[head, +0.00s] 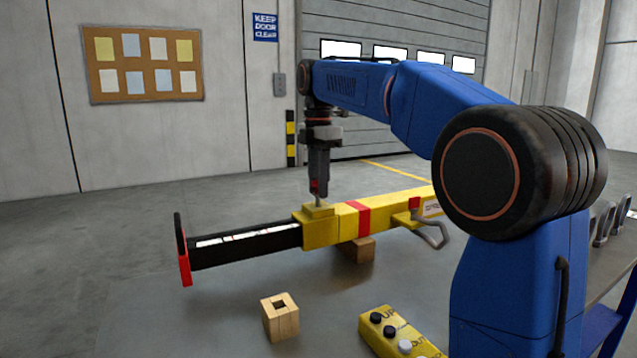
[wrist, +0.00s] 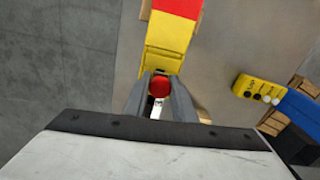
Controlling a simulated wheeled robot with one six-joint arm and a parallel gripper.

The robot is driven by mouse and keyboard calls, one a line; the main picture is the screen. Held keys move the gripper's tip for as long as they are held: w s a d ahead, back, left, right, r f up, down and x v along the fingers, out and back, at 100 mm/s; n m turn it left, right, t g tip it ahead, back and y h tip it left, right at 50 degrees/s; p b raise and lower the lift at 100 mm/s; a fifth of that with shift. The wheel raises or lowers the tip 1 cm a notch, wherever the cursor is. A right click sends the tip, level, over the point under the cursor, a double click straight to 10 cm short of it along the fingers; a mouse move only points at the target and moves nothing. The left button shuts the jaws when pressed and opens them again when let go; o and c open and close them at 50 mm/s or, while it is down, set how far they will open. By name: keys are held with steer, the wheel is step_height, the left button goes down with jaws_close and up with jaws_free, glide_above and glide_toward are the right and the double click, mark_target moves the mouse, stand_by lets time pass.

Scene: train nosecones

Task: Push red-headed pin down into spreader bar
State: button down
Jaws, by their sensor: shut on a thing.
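The spreader bar (head: 385,212) lies across the table, a yellow sleeve with a red band and a black inner bar ending in a red plate. My gripper (head: 318,190) points straight down above the raised yellow block near the sleeve's left end. It is shut on the red-headed pin, whose red head (wrist: 159,88) shows between the two fingers in the wrist view. In the head view, the pin's grey shank (head: 318,203) stands upright between the gripper and the block's top. How far the shank sits in the block is hidden.
A small wooden block (head: 281,320) with a square hole stands on the table (head: 200,310) in front of the bar. A yellow button box (head: 385,345) is at the front right. A wooden support (head: 358,250) sits under the bar. A grey hook hangs at the bar's right.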

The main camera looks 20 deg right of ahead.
steer(key=shift+f, duration=1.3)
stand_by(0.6)
steer(key=c, duration=1.4)
jaws_free()
step_height(320, 180, up, 11)
steer(key=shift+f, duration=0.1)
steer(key=shift+r, duration=0.6)
